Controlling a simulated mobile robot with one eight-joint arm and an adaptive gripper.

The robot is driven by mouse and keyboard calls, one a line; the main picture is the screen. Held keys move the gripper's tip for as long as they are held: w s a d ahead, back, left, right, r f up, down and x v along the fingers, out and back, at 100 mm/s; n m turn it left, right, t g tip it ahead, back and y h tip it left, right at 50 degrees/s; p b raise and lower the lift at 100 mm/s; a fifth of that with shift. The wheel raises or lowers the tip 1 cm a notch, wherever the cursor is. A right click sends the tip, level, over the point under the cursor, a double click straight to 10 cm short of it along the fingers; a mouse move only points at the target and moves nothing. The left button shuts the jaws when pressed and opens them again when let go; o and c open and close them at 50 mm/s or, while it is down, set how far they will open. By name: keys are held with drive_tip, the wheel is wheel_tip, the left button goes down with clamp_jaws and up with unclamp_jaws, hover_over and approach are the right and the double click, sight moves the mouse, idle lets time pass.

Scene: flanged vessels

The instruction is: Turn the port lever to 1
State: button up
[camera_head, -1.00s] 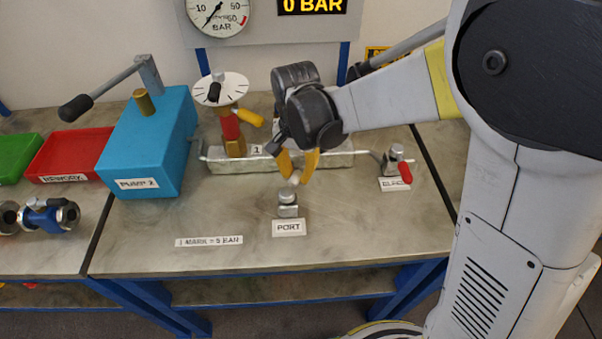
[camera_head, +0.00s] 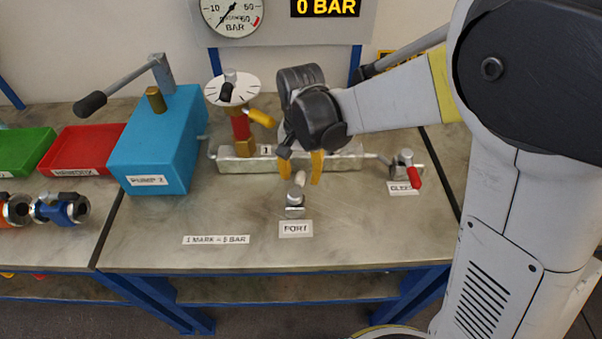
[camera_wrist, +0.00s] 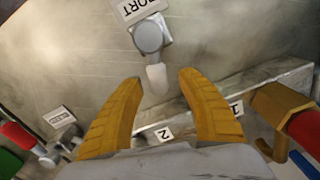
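The port valve (camera_head: 294,205) is a small grey fitting on the bench behind its PORT label (camera_head: 295,229). Its lever has a pale white end (camera_head: 300,178) that points away from the label, toward the block. My gripper (camera_head: 304,180) has yellow-orange fingers pointing down just behind the valve. In the wrist view, my gripper (camera_wrist: 159,85) is open, with a finger on each side of the lever's white end (camera_wrist: 156,78) and visible gaps to both. A "1" plate (camera_head: 265,150) is on the block; the wrist view shows it (camera_wrist: 237,108) and a "2" plate (camera_wrist: 164,133).
The metal block (camera_head: 235,162) carries a brass fitting with a dial (camera_head: 233,90) and yellow handle. A red-handled valve (camera_head: 406,170) stands right, the blue pump (camera_head: 160,140) left. The gauge (camera_head: 232,14) display reads 0 BAR. The front bench is clear around a flat label (camera_head: 216,240).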

sight(304, 173)
wheel_tip(304, 173, up, 12)
drive_tip(key=shift+d, duration=0.1)
drive_tip(key=c, duration=0.8)
drive_tip(key=shift+d+f+n+p, duration=0.1)
drive_tip(key=shift+d+n+p, duration=0.2)
drive_tip(key=shift+n, duration=0.3)
clamp_jaws()
drive_tip(key=s+d+f+n+t+y+p, duration=0.1)
drive_tip(key=s+d+n+y+p, duration=0.15)
drive_tip(key=d+n, duration=0.4)
drive_tip(key=s+d+f+n+y+p, duration=0.1)
drive_tip(key=d+f+n+y+p, duration=0.2)
drive_tip(key=n, duration=0.7)
drive_tip(key=shift+h, duration=0.65)
drive_tip(key=b+x, duration=0.4)
drive_tip(key=x, duration=0.4)
drive_tip(key=shift+w+f+b, duration=0.2)
drive_tip(key=shift+b, duration=0.15)
drive_tip(key=shift+w+a, duration=0.2)
drive_tip(key=shift+a, duration=0.4)
drive_tip(key=shift+w+a, duration=0.15)
drive_tip(key=shift+a, duration=0.45)
drive_tip(key=shift+w+a+r+b, duration=0.2)
drive_tip(key=shift+a+b, duration=0.2)
drive_tip(key=shift+a, duration=0.3)
